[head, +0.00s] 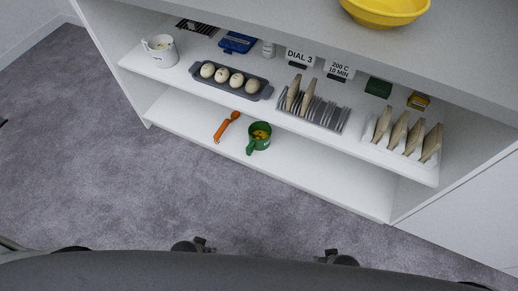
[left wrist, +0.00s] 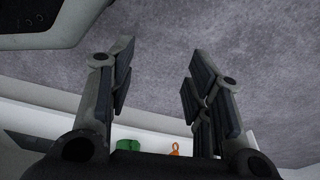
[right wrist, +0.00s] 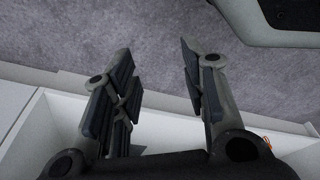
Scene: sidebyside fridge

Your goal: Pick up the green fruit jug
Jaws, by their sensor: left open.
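The green fruit jug (head: 260,130) stands on the lower shelf, with yellow-orange pieces showing in its open top and its handle toward the front left. A green piece of it shows low in the left wrist view (left wrist: 128,146), partly hidden by the gripper's base. My left gripper (left wrist: 161,62) is open and empty, its fingers apart over bare carpet, away from the jug. My right gripper (right wrist: 155,60) also has its fingers apart with nothing between them. Neither set of fingertips is clearly seen in the head view.
The upper shelf (head: 150,62) overhangs behind, holding a white jug (head: 160,50), an egg tray (head: 263,91) and racks. A yellow bowl (head: 385,10) is on top. The lower shelf right of the jug (head: 330,185) is clear.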

